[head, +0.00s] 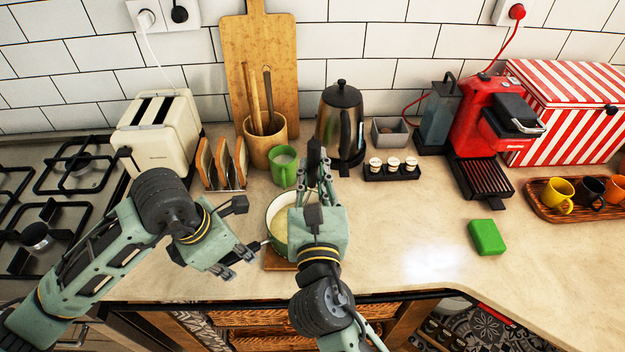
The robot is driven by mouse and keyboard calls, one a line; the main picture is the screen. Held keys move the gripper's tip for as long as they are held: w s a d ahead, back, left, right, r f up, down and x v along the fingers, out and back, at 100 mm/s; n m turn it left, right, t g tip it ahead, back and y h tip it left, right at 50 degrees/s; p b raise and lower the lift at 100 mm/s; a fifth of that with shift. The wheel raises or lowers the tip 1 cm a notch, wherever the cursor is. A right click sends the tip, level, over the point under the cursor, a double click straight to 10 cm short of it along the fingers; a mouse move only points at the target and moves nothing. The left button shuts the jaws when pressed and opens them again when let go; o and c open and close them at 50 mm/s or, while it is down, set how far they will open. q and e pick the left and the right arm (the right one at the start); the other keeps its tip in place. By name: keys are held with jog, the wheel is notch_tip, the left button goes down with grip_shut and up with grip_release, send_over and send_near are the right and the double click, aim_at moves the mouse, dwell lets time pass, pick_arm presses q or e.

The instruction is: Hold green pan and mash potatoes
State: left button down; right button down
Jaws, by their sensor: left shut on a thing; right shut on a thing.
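The green pan (271,216) sits on a small wooden board (272,262) near the counter's front edge. Pale yellow mash or potato shows inside it, and its right part is hidden behind my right gripper. My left gripper (247,254) is at the pan's lower left, shut on its dark handle, which is mostly hidden by the fingers. My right gripper (318,181) is above the pan's right side, shut on a dark upright tool (314,152), seemingly the masher. The masher's lower end is hidden behind the gripper and arm.
A green mug (284,168) and toast rack (222,167) stand just behind the pan. A kettle (341,121) and spice jar holder (392,168) are behind my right gripper. A green sponge (487,237) lies right; the counter between is clear. The stove (60,190) is left.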

aim_at(313, 161)
jog(key=shift+r, duration=2.2)
pick_arm(q)
jog(key=c, duration=1.6)
grip_release()
jog(key=shift+r, duration=0.1)
jog(key=v, duration=1.1)
jog(key=shift+s+a+r, duration=0.1)
jog(key=shift+a+r, duration=0.05)
jog(key=shift+r, duration=0.2)
jog(key=shift+s, duration=0.1)
pick_arm(e)
jog(key=shift+s+f, duration=0.1)
